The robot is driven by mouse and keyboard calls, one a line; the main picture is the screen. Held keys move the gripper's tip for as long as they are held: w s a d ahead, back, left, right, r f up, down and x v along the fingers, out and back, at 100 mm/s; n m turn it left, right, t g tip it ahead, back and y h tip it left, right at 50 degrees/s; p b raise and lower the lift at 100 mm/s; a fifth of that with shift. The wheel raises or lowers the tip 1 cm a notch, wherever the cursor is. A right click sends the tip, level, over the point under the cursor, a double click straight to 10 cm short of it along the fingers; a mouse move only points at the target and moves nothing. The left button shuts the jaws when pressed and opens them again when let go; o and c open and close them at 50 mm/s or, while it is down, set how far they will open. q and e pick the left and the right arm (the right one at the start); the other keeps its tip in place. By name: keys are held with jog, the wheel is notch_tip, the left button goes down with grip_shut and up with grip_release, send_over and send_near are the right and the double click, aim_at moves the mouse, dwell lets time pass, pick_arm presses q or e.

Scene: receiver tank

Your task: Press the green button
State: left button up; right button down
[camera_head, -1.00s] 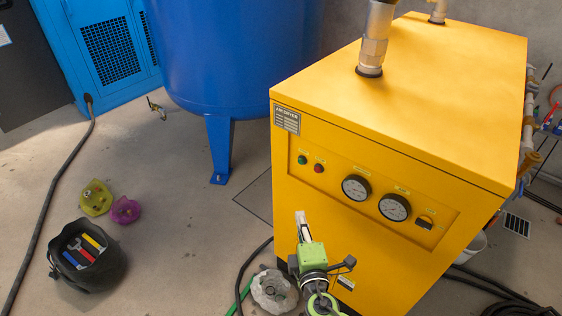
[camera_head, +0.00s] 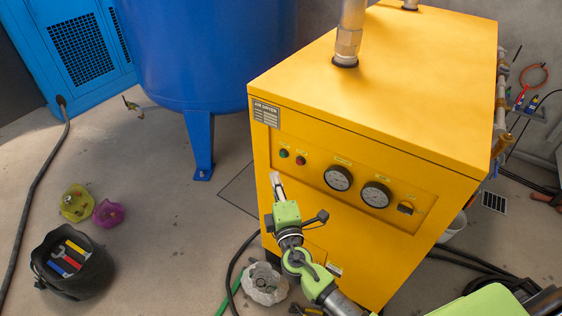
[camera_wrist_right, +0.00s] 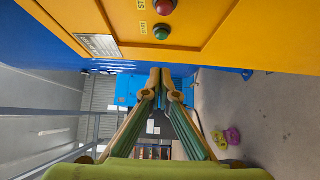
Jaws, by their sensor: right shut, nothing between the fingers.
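The green button (camera_head: 283,153) is a small round button at the left of the control panel on the yellow air dryer (camera_head: 350,240). A red button (camera_head: 301,160) sits just right of it. My right gripper (camera_head: 275,178) is shut and empty, below and slightly left of the green button, apart from it. In the right wrist view the shut fingertips (camera_wrist_right: 160,76) lie below the green button (camera_wrist_right: 161,33), which carries a START label, and the red button (camera_wrist_right: 164,7) is above it. My left gripper is not in view.
Two round gauges (camera_head: 338,178) and a black switch (camera_head: 405,208) are further right on the panel. A blue tank (camera_head: 190,60) stands behind the dryer. A black tool bucket (camera_head: 75,262) and a pale, lumpy object (camera_head: 264,284) are on the floor.

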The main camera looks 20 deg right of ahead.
aim_at(283, 155)
jog(key=w+d, duration=0.1)
jog(key=w, duration=0.1)
jog(key=w+d, duration=0.1)
jog(key=w, duration=0.1)
jog(key=w+d+p, duration=0.1)
jog(key=shift+w+d, duration=0.3)
jog(key=shift+w, duration=0.1)
